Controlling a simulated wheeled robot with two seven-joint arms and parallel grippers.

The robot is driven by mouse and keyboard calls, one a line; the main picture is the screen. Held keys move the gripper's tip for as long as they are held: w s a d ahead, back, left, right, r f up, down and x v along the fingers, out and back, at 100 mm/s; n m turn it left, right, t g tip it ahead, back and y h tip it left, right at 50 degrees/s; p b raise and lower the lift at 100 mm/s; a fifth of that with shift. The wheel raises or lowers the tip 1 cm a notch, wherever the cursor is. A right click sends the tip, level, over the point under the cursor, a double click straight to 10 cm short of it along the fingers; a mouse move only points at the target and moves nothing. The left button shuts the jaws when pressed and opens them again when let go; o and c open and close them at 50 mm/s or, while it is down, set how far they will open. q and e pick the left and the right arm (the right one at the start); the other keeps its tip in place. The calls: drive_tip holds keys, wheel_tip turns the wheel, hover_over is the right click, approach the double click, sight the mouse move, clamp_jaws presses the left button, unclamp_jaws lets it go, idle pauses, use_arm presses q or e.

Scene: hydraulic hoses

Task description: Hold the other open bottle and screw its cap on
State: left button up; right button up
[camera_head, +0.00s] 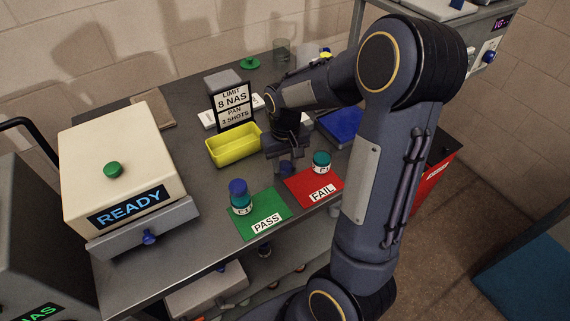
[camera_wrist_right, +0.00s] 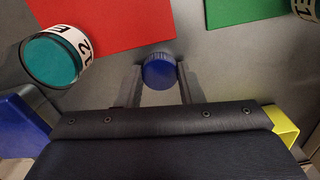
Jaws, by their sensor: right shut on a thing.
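My right gripper (camera_head: 287,168) is shut on a blue ribbed cap (camera_wrist_right: 159,71), behind the gap between the two mats. I cannot tell if the cap touches the table. An open bottle (camera_head: 321,162) with a teal top and a white label stands upright on the red FAIL mat (camera_head: 300,188), just right of the gripper; it also shows in the right wrist view (camera_wrist_right: 52,62). Another bottle (camera_head: 241,203) with a blue cap on it stands on the green PASS mat (camera_head: 272,207). My left gripper is not in view.
A yellow tray (camera_head: 232,150) and a sign stand close to the left of and behind the gripper. A beige machine (camera_head: 115,160) reading READY fills the table's left. A blue object (camera_head: 342,124) lies right of the gripper. Bare table lies between machine and PASS mat.

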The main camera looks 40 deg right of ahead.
drive_tip(key=shift+r, duration=0.6)
drive_tip(key=s+a+r+b, duration=0.1)
drive_tip(key=s+a+r, duration=0.7)
drive_tip(key=s+r, duration=0.3)
drive_tip(key=shift+s+a+r, duration=0.15)
drive_tip(key=shift+a+r, duration=0.05)
drive_tip(key=shift+r, duration=0.2)
